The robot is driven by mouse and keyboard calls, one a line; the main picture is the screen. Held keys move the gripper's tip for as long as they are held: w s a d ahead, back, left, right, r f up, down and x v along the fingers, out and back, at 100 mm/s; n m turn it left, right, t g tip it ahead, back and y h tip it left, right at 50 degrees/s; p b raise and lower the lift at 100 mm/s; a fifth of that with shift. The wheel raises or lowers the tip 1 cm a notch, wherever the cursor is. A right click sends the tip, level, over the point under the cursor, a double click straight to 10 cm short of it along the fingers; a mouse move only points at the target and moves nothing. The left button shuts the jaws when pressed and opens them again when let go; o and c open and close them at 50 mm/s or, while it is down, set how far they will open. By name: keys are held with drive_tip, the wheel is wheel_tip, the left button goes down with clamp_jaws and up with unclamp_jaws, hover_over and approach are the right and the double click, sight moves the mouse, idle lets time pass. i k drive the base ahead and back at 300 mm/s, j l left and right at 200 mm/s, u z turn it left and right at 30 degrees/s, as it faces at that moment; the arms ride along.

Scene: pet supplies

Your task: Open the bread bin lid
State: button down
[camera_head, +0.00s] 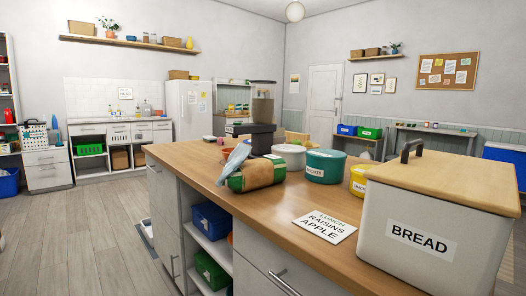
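The bread bin (370,225) is a large cream box with a "BREAD" label, standing at the right end of the wooden counter, close to the camera. A dark arched handle (411,150) stands up at the lid's left far end. My gripper does not show in this view, so its state and its distance from the bin are hidden.
On the wooden counter (290,218), a card (325,226) reading "LUNCH RAISINS APPLE" lies left of the bin. Open floor (75,240) lies left of the counter.

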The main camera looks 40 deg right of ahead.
sight(485, 185)
drive_tip(key=k+l, duration=0.75)
drive_tip(key=l, duration=0.2)
drive_tip(key=i+l, duration=0.1)
drive_tip(key=l, duration=0.25)
drive_tip(key=i+l, duration=0.15)
drive_tip(key=l, duration=0.2)
drive_tip(key=i+l, duration=0.1)
drive_tip(key=l, duration=0.25)
drive_tip(key=i+l, duration=0.15)
drive_tip(key=l, duration=0.2)
drive_tip(key=i+l, duration=0.1)
drive_tip(key=l, duration=0.25)
